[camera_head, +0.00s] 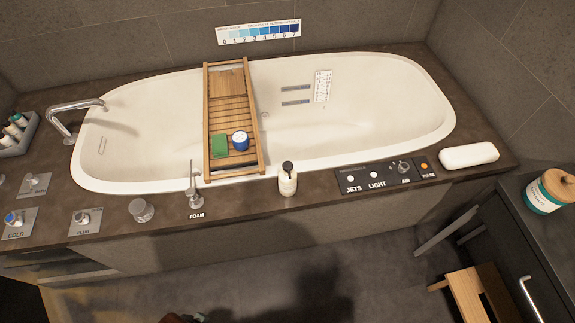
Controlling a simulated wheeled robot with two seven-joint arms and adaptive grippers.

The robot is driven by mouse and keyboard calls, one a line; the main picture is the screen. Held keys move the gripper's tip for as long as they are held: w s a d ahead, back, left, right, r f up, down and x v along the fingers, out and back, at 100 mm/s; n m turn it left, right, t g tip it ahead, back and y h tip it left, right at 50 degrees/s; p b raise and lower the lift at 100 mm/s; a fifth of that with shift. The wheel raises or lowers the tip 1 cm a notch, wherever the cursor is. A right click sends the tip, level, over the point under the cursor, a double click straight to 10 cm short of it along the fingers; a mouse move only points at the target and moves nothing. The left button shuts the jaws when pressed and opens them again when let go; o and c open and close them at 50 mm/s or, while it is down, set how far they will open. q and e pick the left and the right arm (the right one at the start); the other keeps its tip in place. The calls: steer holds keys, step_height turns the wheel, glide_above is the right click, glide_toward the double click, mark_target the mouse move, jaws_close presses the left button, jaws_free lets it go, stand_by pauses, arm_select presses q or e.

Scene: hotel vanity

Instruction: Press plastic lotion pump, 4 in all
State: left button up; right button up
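A small white bottle with a dark top (288,180) stands upright on the dark front ledge of the bathtub, right of centre; it may be the plastic lotion pump, but its nozzle is too small to make out. A metal pump-like fixture (195,200) labelled FOAM stands on the same ledge to its left. Neither of my grippers is in view, and nothing touches the bottle or the fixture.
The white bathtub (360,135) carries a wooden caddy (213,100) with a green block (219,145) and a blue jar (240,140). A control panel (385,176) and white roll (468,155) lie right of the bottle. Metal knobs (87,218) are at left.

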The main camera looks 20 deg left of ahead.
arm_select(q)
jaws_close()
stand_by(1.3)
